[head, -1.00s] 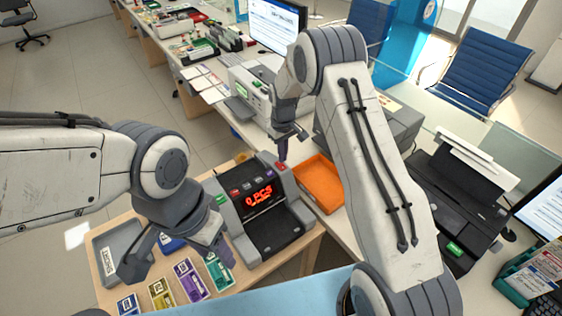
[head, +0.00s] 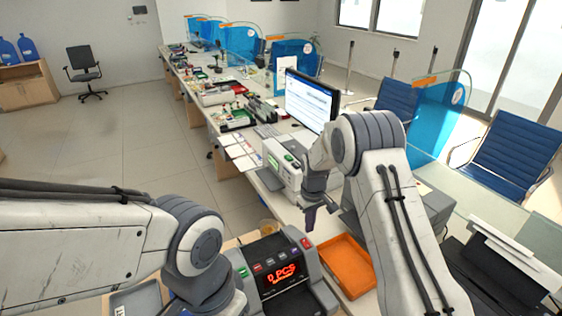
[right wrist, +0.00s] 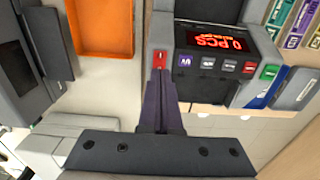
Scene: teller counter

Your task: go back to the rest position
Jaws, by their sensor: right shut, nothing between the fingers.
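My right gripper (head: 311,218) is shut and empty. In the head view it hangs by the far right corner of the grey counting machine (head: 318,297). In the right wrist view its dark purple fingers (right wrist: 160,88) are together, with their tips by the machine's red button (right wrist: 160,58). I cannot tell whether they touch it. The machine's red display (head: 283,274) reads "0 PCS". My left arm comes in from the left, and its wrist runs to the bottom edge of the head view; the left fingers are out of the picture.
An orange tray (head: 345,268) lies right of the machine, also seen in the right wrist view (right wrist: 103,28). A light-coloured device (head: 283,163) and a monitor (head: 309,101) stand behind. A grey tray (head: 136,301) is at the lower left. Open floor lies left of the counter.

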